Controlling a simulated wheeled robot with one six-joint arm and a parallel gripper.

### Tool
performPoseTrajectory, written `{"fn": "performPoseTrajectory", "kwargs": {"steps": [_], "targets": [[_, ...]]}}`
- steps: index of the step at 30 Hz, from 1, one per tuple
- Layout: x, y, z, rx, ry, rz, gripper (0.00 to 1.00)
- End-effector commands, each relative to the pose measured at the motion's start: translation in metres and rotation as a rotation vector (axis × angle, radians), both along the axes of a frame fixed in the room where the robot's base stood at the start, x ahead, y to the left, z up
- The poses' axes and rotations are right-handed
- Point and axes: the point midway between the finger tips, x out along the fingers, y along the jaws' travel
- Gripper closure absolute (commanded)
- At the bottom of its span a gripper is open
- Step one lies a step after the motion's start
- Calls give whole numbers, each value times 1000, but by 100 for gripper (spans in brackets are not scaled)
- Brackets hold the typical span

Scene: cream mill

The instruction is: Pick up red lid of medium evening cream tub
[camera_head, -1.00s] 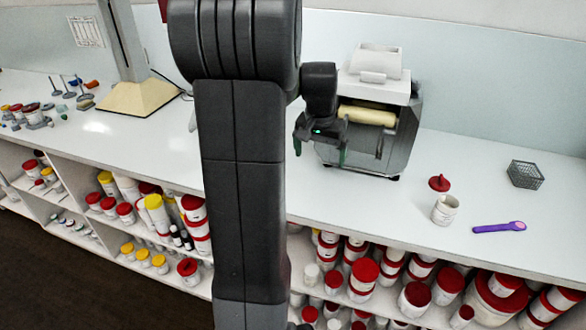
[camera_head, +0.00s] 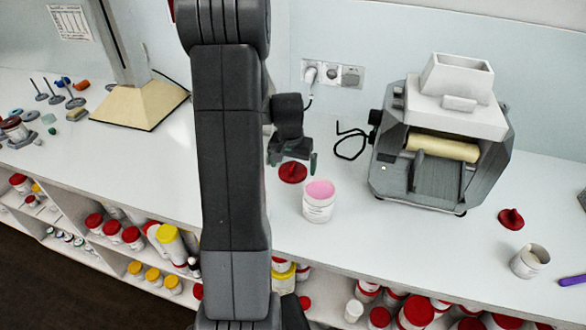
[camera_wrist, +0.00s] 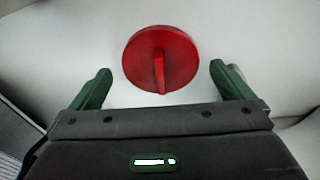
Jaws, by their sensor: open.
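A round red lid (camera_head: 292,173) with a raised grip bar lies on the white counter, just behind and left of an open white tub (camera_head: 318,208) filled with pink cream. In the wrist view the red lid (camera_wrist: 180,58) is centred ahead of the jaws, its grip bar pointing towards me. My gripper (camera_head: 293,160) is open and empty, pointing down by the lid. In the wrist view the green fingers of my gripper (camera_wrist: 160,72) are spread wider than the lid, one towards each side, apart from it. The tub's label is too small to read.
A grey mill (camera_head: 437,180) with a white hopper stands right of the tub. Further right are a second red lid (camera_head: 511,219) and an open white tub (camera_head: 529,262). A beige-based stand (camera_head: 140,103) is at left. Shelves below hold several tubs.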

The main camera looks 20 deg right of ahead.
Motion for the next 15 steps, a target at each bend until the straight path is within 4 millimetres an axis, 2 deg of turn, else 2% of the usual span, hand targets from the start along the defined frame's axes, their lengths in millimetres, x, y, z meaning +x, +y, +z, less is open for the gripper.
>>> {"fn": "performPoseTrajectory", "kwargs": {"steps": [3, 10, 15], "targets": [[1, -1, -7, 1, 1, 0, 0], [1, -1, -8, -1, -1, 0, 0], [1, -1, -8, -1, -1, 0, 33]]}}
